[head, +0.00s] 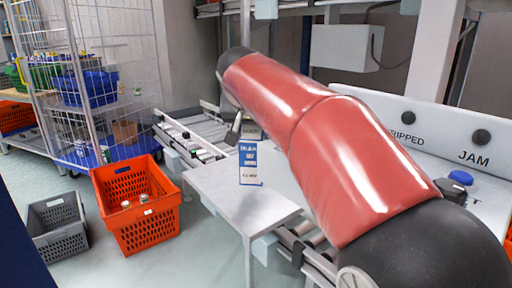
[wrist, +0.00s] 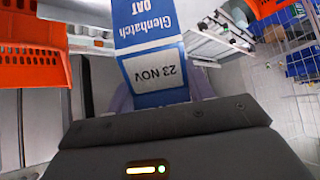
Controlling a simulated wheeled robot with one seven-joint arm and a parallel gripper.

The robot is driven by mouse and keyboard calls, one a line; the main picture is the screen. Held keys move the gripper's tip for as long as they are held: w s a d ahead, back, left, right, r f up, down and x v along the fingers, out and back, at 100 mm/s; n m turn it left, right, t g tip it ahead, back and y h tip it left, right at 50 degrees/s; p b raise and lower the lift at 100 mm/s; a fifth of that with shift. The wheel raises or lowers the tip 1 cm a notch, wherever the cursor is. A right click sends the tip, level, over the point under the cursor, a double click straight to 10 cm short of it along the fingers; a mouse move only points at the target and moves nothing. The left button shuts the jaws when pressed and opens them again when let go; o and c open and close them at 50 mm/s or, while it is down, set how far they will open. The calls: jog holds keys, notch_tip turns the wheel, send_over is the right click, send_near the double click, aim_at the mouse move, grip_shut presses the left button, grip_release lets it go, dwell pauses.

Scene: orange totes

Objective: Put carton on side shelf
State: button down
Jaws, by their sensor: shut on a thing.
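The carton (head: 250,166) is blue and white and upright in the head view, below the end of my red arm. In the wrist view the carton (wrist: 152,62) reads "Glenhatch OAT" and "23 NOV". My gripper (wrist: 160,95) is shut on it, with a finger on either side. In the head view my gripper (head: 243,132) is partly hidden behind my arm. The carton appears in front of or over a pale flat shelf (head: 215,182) beside the conveyor; I cannot tell whether it touches it. No thing in view is labelled as the side shelf.
An orange tote (head: 140,225) with a few small items and a grey crate (head: 56,228) stand on the floor at left. A roller conveyor (head: 195,133) runs behind the pale shelf. A wire cage trolley (head: 105,75) stands at back left. A white panel marked "JAM" (head: 455,140) is at right.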

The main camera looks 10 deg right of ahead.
jog(key=shift+f+b, duration=1.45)
jog(key=shift+f, duration=0.4)
jog(key=shift+f, duration=0.2)
jog(key=c, duration=0.6)
grip_release()
jog(key=shift+r, duration=0.3)
send_near(252, 139)
jog(key=shift+w+d+f+p, duration=0.1)
jog(key=shift+w+p, duration=0.15)
jog(key=shift+w, duration=0.3)
jog(key=shift+w+d+f+p, duration=0.1)
jog(key=shift+w+f+p, duration=0.1)
jog(key=shift+w, duration=0.3)
